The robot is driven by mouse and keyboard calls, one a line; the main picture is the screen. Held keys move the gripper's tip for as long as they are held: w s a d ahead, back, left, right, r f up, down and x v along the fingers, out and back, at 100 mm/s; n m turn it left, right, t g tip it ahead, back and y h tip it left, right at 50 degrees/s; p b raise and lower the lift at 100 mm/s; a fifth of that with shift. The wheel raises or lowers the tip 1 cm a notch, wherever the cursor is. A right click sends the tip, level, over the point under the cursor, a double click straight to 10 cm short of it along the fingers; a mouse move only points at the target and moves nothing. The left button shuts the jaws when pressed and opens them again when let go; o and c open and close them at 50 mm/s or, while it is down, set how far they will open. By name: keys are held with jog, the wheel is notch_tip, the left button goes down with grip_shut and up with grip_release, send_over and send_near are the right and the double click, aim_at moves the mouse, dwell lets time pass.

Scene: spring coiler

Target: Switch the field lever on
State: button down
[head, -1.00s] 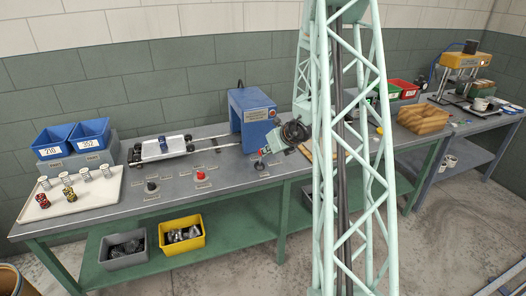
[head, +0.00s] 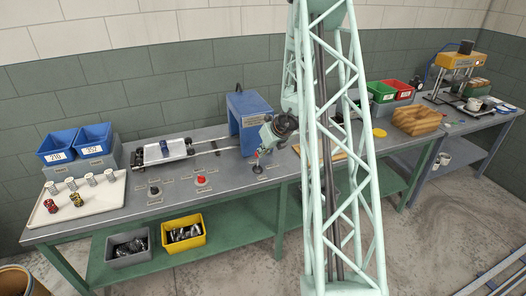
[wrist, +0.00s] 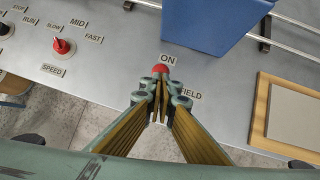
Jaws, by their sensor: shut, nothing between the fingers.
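The field lever shows in the wrist view as a red ball tip (wrist: 160,69), just below the ON label (wrist: 168,58). The FIELD label (wrist: 190,93) is to the right, partly behind a finger. The lever's shaft is hidden behind my fingers, so its exact tilt cannot be told. My gripper (wrist: 159,84) is shut and empty, its fingertips right at the red ball; whether they touch it is unclear. In the head view my gripper (head: 263,152) is low over the bench front, above the lever's dark round base (head: 258,169).
The blue machine (wrist: 205,28) stands close beyond the lever, with rails beside it. A red speed knob (wrist: 62,46) is to the left. A wood-framed board (wrist: 288,115) lies to the right. My lattice column hides part of the bench in the head view.

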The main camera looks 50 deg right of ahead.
jog(key=shift+w+p, duration=0.2)
jog(key=shift+p, duration=0.4)
jog(key=shift+w+d+r+p, duration=0.25)
jog(key=shift+w+p, duration=0.35)
jog(key=shift+p, duration=0.35)
jog(key=shift+w+d, duration=0.1)
jog(key=shift+d, duration=0.05)
jog(key=shift+w+d+p, duration=0.25)
jog(key=shift+w+d, duration=0.15)
jog(key=shift+w, duration=0.4)
jog(key=shift+w+d+p, duration=0.2)
jog(key=shift+w+d, duration=0.15)
jog(key=shift+w, duration=0.4)
jog(key=shift+s+r, duration=0.15)
jog(key=shift+s, duration=0.05)
jog(key=w+d+r+v, duration=0.1)
jog(key=v, duration=1.1)
jog(key=shift+r+p, duration=0.2)
jog(key=shift+p, duration=0.25)
